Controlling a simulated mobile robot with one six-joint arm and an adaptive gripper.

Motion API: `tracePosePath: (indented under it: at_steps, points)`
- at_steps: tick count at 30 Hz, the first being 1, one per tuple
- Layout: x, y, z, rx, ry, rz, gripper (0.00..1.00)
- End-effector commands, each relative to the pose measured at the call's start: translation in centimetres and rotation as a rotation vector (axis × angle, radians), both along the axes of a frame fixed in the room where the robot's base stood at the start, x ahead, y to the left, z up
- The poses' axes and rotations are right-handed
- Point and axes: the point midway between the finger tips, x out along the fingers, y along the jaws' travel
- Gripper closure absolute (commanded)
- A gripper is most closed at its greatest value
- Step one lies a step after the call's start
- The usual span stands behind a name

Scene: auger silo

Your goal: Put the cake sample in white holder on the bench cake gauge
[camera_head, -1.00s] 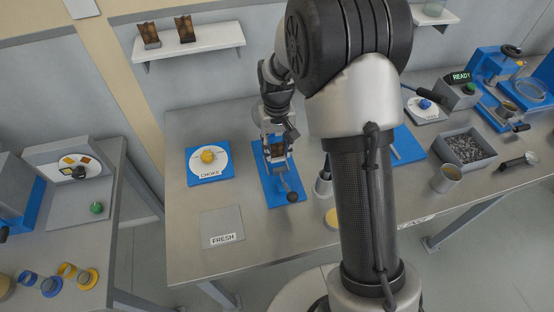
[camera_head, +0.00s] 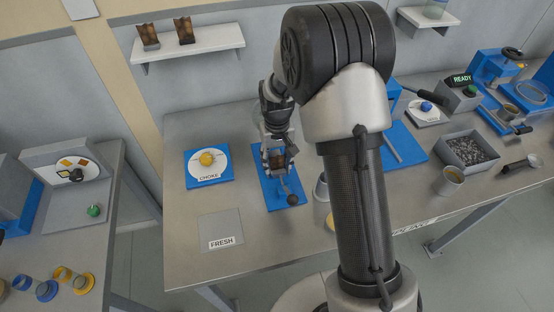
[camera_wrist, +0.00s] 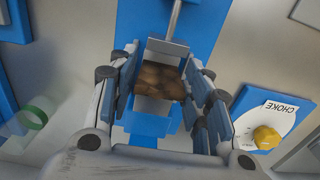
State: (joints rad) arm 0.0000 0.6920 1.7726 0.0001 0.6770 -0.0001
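The brown cake sample (camera_head: 278,161) is between the fingers of my gripper (camera_head: 277,158), low over the blue bench cake gauge (camera_head: 270,192). The wrist view shows the brown sample (camera_wrist: 160,80) with blue finger pads on both sides, and my gripper (camera_wrist: 165,95) appears shut on it. A pale plate (camera_wrist: 167,46) stands at its far edge; I cannot tell whether it belongs to the holder or the gauge. The gauge's rod ends in a dark knob (camera_head: 292,199). The contact between sample and gauge is hidden.
A blue CHOKE dial plate (camera_head: 208,166) lies left of the gauge, and a grey FRESH pad (camera_head: 221,228) in front of it. A grey cup (camera_head: 321,187) is close on the right. Two brown pieces stand on the wall shelf (camera_head: 188,41).

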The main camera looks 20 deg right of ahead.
Motion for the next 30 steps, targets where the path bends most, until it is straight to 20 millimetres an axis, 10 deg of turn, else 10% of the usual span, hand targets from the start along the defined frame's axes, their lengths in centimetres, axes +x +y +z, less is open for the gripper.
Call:
tracePosePath:
  at_steps: [16,30]
  points:
    - [0.1,0.0,1.0,0.000,-0.003,0.000,0.44]
    - [0.1,0.0,10.2,0.000,-0.003,0.000,0.44]
